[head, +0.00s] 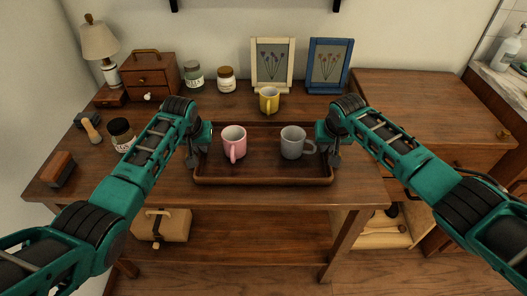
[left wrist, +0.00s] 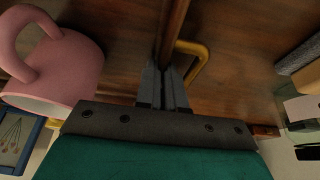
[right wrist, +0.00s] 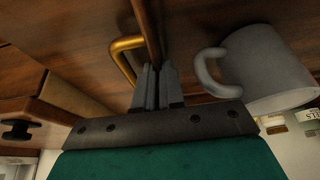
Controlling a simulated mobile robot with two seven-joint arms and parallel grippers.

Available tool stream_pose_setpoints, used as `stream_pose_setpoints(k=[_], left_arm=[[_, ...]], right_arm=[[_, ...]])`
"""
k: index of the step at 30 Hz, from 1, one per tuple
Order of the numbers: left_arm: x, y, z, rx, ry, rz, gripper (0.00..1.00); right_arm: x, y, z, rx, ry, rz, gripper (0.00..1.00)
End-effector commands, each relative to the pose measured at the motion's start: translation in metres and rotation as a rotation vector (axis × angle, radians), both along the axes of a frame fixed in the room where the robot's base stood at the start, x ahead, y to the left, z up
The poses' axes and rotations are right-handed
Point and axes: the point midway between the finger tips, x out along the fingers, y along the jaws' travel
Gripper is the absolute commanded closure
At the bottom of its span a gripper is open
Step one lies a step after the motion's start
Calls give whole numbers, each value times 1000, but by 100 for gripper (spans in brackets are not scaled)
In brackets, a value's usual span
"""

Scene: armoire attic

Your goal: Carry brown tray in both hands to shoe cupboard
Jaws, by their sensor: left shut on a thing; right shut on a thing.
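The brown tray (head: 262,181) is level on or just above the wooden table; I cannot tell which. A pink mug (head: 234,142) stands upright at its left and a grey mug (head: 293,143) at its right. My left gripper (head: 194,160) is shut on the tray's left wall beside a brass handle (left wrist: 190,62). My right gripper (head: 333,160) is shut on the right wall beside another brass handle (right wrist: 124,48). The pink mug (left wrist: 62,62) and grey mug (right wrist: 265,68) are close beside the fingers in the wrist views.
A yellow mug (head: 269,100) stands just behind the tray. Jars, a small drawer box (head: 150,73), a lamp (head: 100,45) and two frames line the back. The wooden cabinet (head: 430,100) at right has a clear top; an open shelf shows below.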

Motion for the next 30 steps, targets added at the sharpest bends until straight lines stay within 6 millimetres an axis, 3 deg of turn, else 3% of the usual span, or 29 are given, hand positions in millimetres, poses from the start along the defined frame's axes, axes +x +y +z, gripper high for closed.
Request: stream_pose_setpoints(k=[8, 21, 30], left_arm=[[1, 0, 11, 0, -3, 0, 100], [1, 0, 48, 1, -3, 0, 100], [1, 1, 52, 1, -3, 0, 100]], right_arm=[[1, -1, 11, -1, -3, -1, 100], [1, -1, 48, -1, -3, -1, 100], [1, -1, 52, -1, -3, -1, 100]])
